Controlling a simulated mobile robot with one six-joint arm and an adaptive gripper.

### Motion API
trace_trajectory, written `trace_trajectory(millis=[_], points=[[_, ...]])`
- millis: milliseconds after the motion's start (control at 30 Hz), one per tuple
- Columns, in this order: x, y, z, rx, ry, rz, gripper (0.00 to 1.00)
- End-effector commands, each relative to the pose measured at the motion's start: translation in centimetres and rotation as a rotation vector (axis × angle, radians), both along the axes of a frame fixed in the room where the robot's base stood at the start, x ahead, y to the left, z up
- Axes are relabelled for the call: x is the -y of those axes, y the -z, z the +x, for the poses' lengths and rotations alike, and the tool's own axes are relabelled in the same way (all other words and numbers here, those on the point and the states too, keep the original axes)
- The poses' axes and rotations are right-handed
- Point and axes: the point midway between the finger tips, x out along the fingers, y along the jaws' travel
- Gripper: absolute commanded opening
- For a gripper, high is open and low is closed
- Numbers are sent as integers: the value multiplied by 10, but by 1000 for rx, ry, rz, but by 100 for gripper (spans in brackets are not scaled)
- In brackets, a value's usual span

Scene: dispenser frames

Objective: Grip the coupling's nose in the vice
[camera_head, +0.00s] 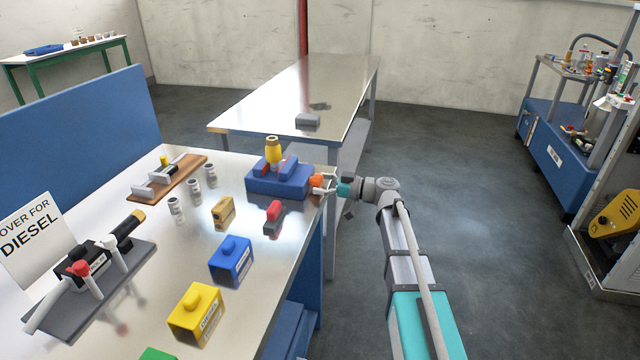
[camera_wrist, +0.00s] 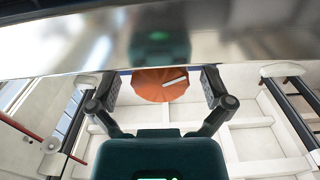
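The vice (camera_head: 262,187) is a blue block with red jaw faces on the near bench's right edge. The coupling (camera_head: 273,152), yellow with a brownish top, stands upright between the jaws. Its lower end is hidden, so I cannot tell whether the jaws touch it. The vice's orange knob (camera_head: 316,181) sticks out on the right, past the bench edge. My gripper (camera_head: 326,183) is at this knob. In the wrist view the knob (camera_wrist: 155,86), with a white mark, lies between the fingers of my open gripper (camera_wrist: 162,90), with a gap on each side.
On the bench stand a red-and-grey piece (camera_head: 273,217), a tan block (camera_head: 223,211), a blue block (camera_head: 231,260) and a yellow block (camera_head: 197,313). Several small cups (camera_head: 194,190) stand left of the vice. A second metal table (camera_head: 290,90) is behind.

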Motion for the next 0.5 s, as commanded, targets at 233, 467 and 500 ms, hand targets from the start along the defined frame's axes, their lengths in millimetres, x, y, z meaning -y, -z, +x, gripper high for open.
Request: trace_trajectory(millis=[233,467,500], points=[[0,0,0,0,0,0,54],[0,0,0,0,0,0,19],[0,0,0,-2,0,1,19]])
